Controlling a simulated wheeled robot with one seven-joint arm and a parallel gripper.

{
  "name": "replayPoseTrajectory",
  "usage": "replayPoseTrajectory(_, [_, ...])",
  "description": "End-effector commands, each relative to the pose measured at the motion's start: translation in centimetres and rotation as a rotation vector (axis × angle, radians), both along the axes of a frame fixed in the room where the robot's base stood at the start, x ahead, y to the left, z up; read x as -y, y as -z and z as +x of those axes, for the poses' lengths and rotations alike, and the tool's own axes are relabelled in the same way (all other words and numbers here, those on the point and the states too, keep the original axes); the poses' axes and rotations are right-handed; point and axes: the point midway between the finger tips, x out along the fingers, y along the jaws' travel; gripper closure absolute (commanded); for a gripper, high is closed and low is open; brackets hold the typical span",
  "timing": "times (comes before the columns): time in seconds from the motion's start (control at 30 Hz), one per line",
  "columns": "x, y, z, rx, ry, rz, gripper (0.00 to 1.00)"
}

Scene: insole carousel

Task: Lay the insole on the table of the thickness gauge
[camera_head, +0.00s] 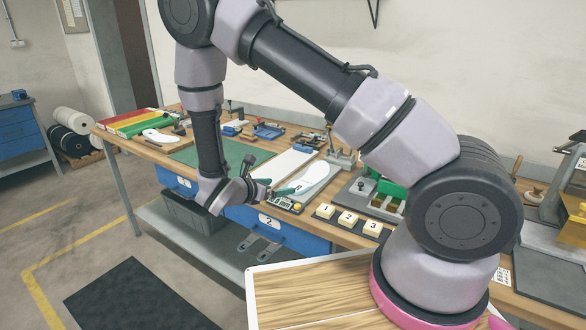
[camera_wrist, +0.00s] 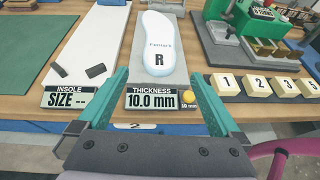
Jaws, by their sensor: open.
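A white insole marked R (camera_wrist: 158,58) lies flat on the grey table (camera_wrist: 160,82) of the thickness gauge, heel end toward me. It also shows in the head view (camera_head: 314,176), in front of the gauge's stand (camera_head: 340,158). The gauge display (camera_wrist: 153,100) reads 10.0 mm. My gripper (camera_wrist: 160,76) is open, with its two teal fingers apart on either side of the insole's near end and nothing between them gripped. It shows low over the bench's front edge in the head view (camera_head: 268,183). Contact between fingers and table cannot be told.
A white size board (camera_wrist: 92,45) with an empty SIZE display (camera_wrist: 65,98) lies left of the gauge. Numbered blocks (camera_wrist: 257,87) and a green device (camera_wrist: 258,25) stand right. Another white insole (camera_head: 160,136) lies at the bench's far left. A green mat (camera_head: 235,155) is bare.

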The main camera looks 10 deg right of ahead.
Motion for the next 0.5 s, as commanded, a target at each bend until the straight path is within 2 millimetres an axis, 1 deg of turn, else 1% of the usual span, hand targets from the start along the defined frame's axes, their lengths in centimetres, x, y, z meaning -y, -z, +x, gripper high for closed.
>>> replayPoseTrajectory(0.13, [0.0, -0.3, -0.1, 0.003, 0.009, 0.007, 0.0])
replayPoseTrajectory(0.23, [0.9, -1.7, 0.0, 0.023, 0.068, 0.049, 0.0])
replayPoseTrajectory(0.27, [1.3, -2.4, 0.0, 0.032, 0.102, 0.073, 0.0])
replayPoseTrajectory(0.37, [3.4, -5.5, -0.4, 0.077, 0.249, 0.181, 0.0])
replayPoseTrajectory(0.5, [6.9, -10.3, -1.8, 0.159, 0.507, 0.375, 0.0])
